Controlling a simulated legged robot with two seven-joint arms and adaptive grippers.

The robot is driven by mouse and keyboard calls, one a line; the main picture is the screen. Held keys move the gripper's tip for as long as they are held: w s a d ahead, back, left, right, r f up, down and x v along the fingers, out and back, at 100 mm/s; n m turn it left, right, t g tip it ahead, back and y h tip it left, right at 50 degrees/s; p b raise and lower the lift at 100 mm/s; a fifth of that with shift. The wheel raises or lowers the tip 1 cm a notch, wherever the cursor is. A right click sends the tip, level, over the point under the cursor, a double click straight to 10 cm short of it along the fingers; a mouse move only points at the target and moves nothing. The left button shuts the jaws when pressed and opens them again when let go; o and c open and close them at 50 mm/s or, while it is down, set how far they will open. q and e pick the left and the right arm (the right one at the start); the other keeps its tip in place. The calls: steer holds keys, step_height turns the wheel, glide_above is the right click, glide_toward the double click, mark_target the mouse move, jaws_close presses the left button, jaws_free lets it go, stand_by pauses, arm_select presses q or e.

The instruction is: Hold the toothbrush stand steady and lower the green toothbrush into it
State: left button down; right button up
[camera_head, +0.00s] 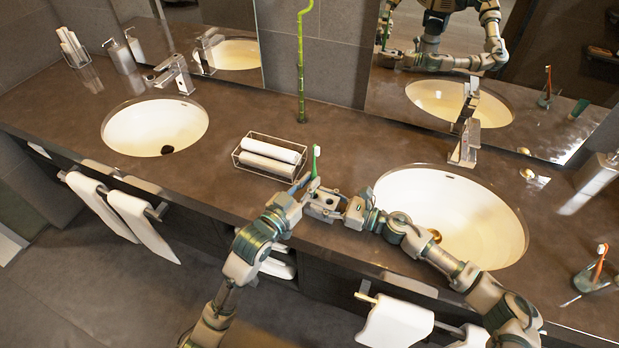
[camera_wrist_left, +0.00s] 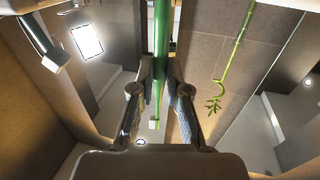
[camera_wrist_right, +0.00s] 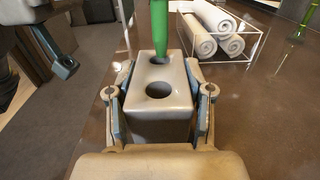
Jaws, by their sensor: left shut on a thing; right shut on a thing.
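The toothbrush stand (camera_head: 322,207) is a pale block near the counter's front edge, left of the right-hand sink. In the right wrist view the stand (camera_wrist_right: 160,112) shows two round holes on top. My right gripper (camera_head: 352,212) is shut on it, with a finger (camera_wrist_right: 117,112) along each side. My left gripper (camera_head: 303,187) is shut on the green toothbrush (camera_head: 316,160), which stands about upright. The toothbrush (camera_wrist_left: 159,50) also shows between the fingers in the left wrist view. Its lower end (camera_wrist_right: 160,30) is at the far hole; I cannot tell how deep it is.
The right-hand sink (camera_head: 480,215) lies close to my right arm. A holder (camera_head: 586,280) with an orange toothbrush (camera_head: 600,262) is at the far right.

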arm_select(q)
steer(key=shift+f, duration=2.5)
steer(key=c, duration=1.1)
jaws_free()
steer(key=v, duration=1.2)
steer(key=shift+d, duration=0.1)
